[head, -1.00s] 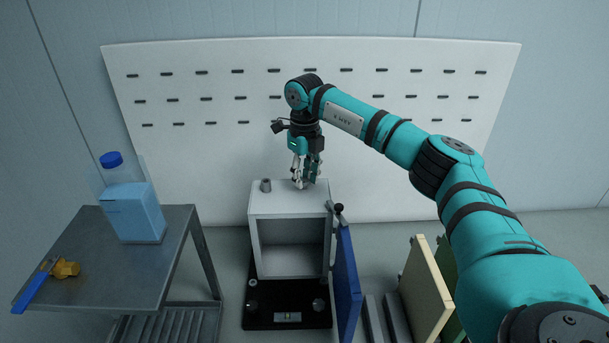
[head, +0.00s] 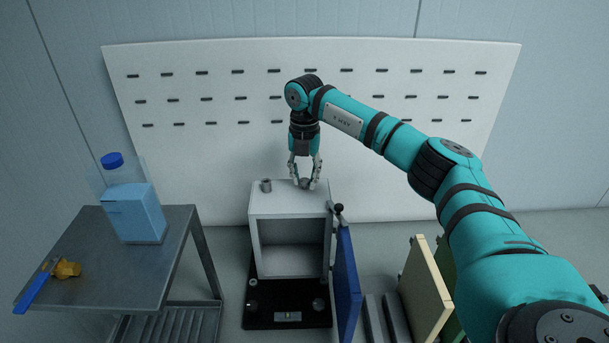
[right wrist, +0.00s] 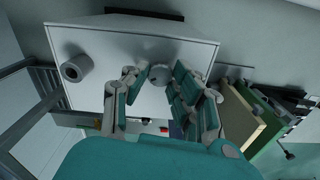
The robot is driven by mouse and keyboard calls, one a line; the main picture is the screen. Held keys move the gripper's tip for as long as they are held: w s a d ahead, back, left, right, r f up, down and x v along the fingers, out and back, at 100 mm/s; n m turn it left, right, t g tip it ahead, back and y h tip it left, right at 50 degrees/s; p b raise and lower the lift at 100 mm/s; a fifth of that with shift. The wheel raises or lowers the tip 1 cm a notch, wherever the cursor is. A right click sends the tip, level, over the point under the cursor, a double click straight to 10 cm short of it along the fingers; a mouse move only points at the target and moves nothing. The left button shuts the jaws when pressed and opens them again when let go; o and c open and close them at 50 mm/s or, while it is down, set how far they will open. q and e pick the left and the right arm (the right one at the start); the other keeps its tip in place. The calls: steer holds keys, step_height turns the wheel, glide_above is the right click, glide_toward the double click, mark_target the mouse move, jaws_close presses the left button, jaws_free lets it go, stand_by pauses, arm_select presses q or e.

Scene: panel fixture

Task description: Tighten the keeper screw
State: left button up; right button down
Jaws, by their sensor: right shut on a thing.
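A pale grey box (head: 289,201) with an open front stands on a black base (head: 262,320). On its top, a small round grey screw head (head: 304,183), apparently the keeper screw, sits between the fingertips of my right gripper (head: 304,184). The right gripper points straight down and is shut on it. In the right wrist view the screw head (right wrist: 160,76) shows between the two fingers, partly hidden by them. My left gripper is in neither view.
A hollow grey cylinder (head: 266,186) stands on the box top, left of the gripper. A blue panel (head: 347,275) stands at the box's right side. A metal table (head: 105,270) at left holds a blue-capped bottle (head: 135,212) and a blue-handled tool (head: 36,286).

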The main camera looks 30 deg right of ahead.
mark_target(305, 180)
steer(key=shift+m, duration=1.6)
steer(key=c, duration=1.1)
jaws_free()
step_height(305, 180, up, 12)
steer(key=shift+r, duration=0.1)
